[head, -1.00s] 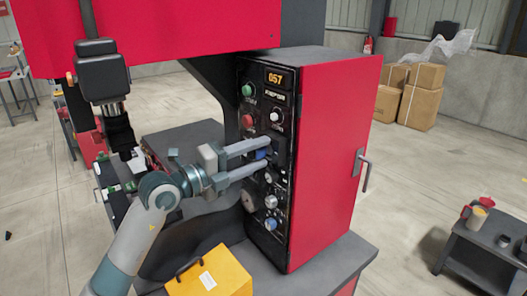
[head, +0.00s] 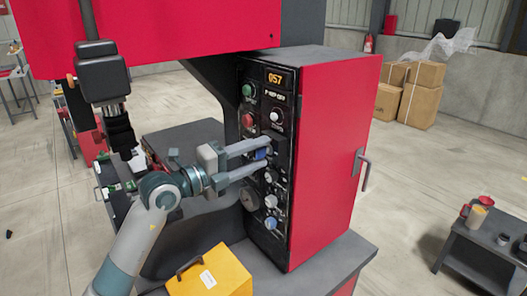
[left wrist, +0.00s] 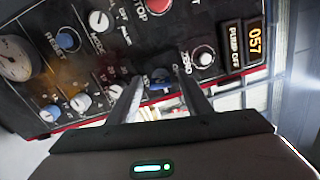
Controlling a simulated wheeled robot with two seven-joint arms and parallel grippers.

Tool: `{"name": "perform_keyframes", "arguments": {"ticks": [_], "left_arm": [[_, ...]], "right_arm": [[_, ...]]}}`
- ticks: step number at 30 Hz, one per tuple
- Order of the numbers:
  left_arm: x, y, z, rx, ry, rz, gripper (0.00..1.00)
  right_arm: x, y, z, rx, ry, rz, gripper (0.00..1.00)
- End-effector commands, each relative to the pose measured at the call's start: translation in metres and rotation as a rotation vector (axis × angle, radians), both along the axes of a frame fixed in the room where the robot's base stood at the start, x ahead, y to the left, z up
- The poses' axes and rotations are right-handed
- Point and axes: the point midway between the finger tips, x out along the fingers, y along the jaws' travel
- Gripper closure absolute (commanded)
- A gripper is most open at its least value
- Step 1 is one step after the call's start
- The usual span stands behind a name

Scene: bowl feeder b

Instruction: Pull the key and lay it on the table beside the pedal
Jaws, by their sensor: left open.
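My left gripper (head: 265,153) is at the black control panel (head: 282,100), its two fingers apart. A small blue piece (head: 260,154), which looks like the key, shows between the fingers. In the left wrist view the blue piece (left wrist: 160,77) also lies between the open fingers (left wrist: 162,70); I cannot tell whether either finger touches it. A yellow box-like thing (head: 218,276) with a black handle and white label stands at the front on the dark table (head: 345,258). It may be the pedal; I cannot tell. My right gripper is not in view.
Several knobs and buttons sit close around the fingers, including a red button (head: 247,120) and a lit display (head: 275,78). The red cabinet (head: 330,150) with a side handle (head: 362,170) is just right. A dark side table (head: 485,255) stands at right.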

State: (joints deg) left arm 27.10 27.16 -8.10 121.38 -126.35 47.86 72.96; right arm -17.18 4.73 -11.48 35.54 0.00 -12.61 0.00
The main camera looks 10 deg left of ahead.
Motion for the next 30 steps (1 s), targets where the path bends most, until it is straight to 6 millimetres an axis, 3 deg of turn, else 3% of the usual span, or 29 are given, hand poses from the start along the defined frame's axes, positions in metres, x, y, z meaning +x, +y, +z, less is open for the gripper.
{"name": "perform_keyframes", "arguments": {"ticks": [26,30], "left_arm": [[-0.0001,-0.0001,0.0004,0.000,0.000,0.000,0.55],[-0.0001,-0.0001,0.0004,0.000,0.000,0.000,0.83]], "right_arm": [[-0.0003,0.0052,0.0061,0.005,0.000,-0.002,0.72],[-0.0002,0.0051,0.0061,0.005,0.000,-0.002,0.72]]}}
